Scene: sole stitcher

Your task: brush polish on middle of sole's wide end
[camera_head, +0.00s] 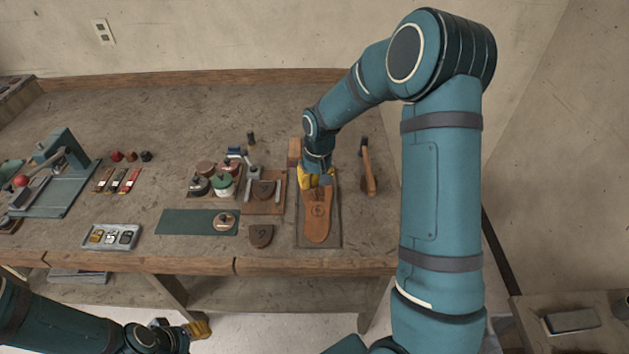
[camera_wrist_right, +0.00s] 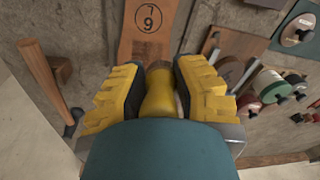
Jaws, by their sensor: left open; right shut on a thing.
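The sole (camera_head: 318,215) is tan-brown leather with a circled number and lies on a dark board (camera_head: 333,236) at the right of the bench. My right gripper (camera_head: 317,180) is over the far end of the sole. It is shut on a yellow rounded handle, apparently the brush (camera_wrist_right: 160,92). The brush tip is hidden, so contact with the sole cannot be told. In the right wrist view the sole (camera_wrist_right: 146,32) runs up from between the fingers. My left gripper (camera_head: 200,328) is open and empty, low in front of the bench.
Dark heel pieces (camera_head: 261,235) lie nearer the sole. A hammer (camera_head: 368,165) lies right of it. A metal tray (camera_head: 111,237) sits further left.

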